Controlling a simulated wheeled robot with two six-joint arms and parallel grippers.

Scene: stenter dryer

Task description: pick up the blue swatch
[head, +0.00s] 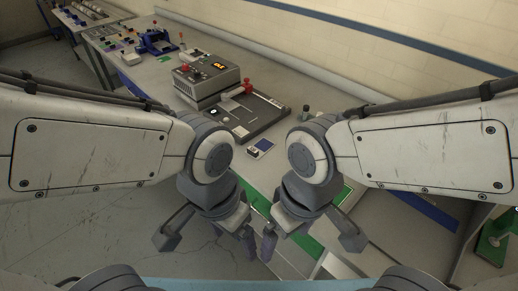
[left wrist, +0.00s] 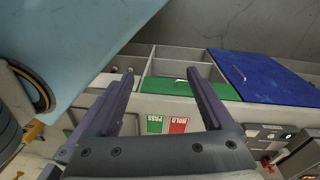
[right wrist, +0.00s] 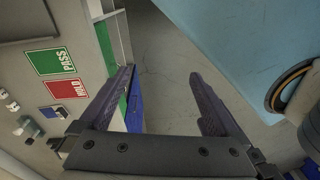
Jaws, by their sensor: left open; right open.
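A small light-edged piece with a blue face (head: 264,145) lies on the bench near its front edge, beside a small dark object; I cannot tell for sure whether it is the blue swatch. A small blue patch (right wrist: 60,112) shows at the lower left of the right wrist view. My left gripper (head: 207,240) is open and empty in front of the bench; its spread fingers show in the left wrist view (left wrist: 160,74). My right gripper (head: 310,241) is open and empty beside it, also in the right wrist view (right wrist: 162,74). Neither touches the blue-faced piece.
A grey machine with a lit display (head: 207,77) stands on the bench (head: 160,72). Green PASS (right wrist: 50,61) and red HOLD (right wrist: 66,88) labels lie on its front part. A compartmented unit has a green panel (left wrist: 165,86) and a large blue panel (left wrist: 255,72). Floor is clear at left.

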